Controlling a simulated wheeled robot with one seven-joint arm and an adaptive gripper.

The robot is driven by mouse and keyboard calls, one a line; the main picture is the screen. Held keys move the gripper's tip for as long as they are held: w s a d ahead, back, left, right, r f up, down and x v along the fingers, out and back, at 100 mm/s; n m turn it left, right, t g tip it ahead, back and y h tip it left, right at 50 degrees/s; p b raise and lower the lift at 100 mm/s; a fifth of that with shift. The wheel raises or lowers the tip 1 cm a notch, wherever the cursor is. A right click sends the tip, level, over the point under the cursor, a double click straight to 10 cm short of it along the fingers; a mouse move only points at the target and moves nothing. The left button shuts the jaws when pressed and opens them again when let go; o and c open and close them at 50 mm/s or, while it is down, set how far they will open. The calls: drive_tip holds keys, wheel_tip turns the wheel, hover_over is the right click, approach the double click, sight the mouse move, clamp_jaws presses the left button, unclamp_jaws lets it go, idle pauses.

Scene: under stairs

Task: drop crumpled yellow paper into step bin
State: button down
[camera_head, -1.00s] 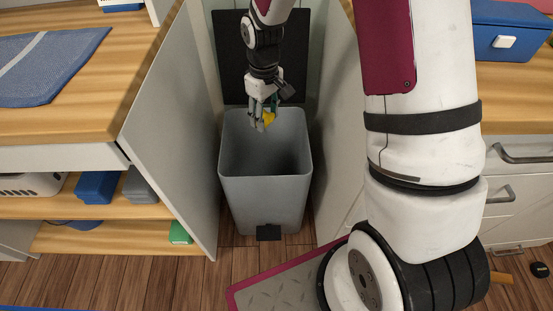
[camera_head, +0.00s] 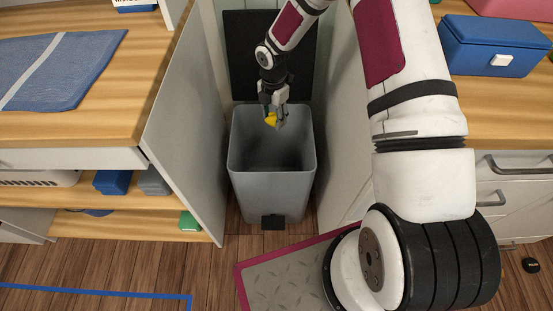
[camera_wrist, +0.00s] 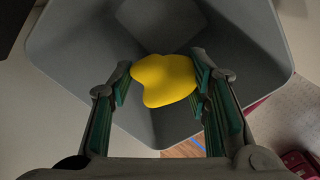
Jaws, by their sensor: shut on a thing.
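The crumpled yellow paper (camera_head: 271,119) is held between the fingers of my gripper (camera_head: 273,122), over the open mouth of the grey step bin (camera_head: 270,190). In the wrist view the yellow paper (camera_wrist: 163,79) sits between the two green-padded fingertips of my gripper (camera_wrist: 160,84), with the bin's inside (camera_wrist: 90,60) beneath it. The bin stands upright with its dark lid (camera_head: 240,55) raised at the back and a black pedal (camera_head: 273,222) at its front. The bin looks empty where its inside shows; the bottom is dark.
The bin stands in a narrow gap between a pale panel on the left (camera_head: 190,140) and one on the right (camera_head: 348,130). Wooden counters flank it, with a blue cloth (camera_head: 60,70) at left and a blue box (camera_head: 492,45) at right. Floor shows in front.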

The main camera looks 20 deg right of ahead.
wheel_tip(320, 180, down, 5)
drive_tip(key=b, duration=0.3)
drive_tip(key=shift+f, duration=0.1)
drive_tip(key=c, duration=0.8)
unclamp_jaws()
wheel_tip(320, 180, up, 12)
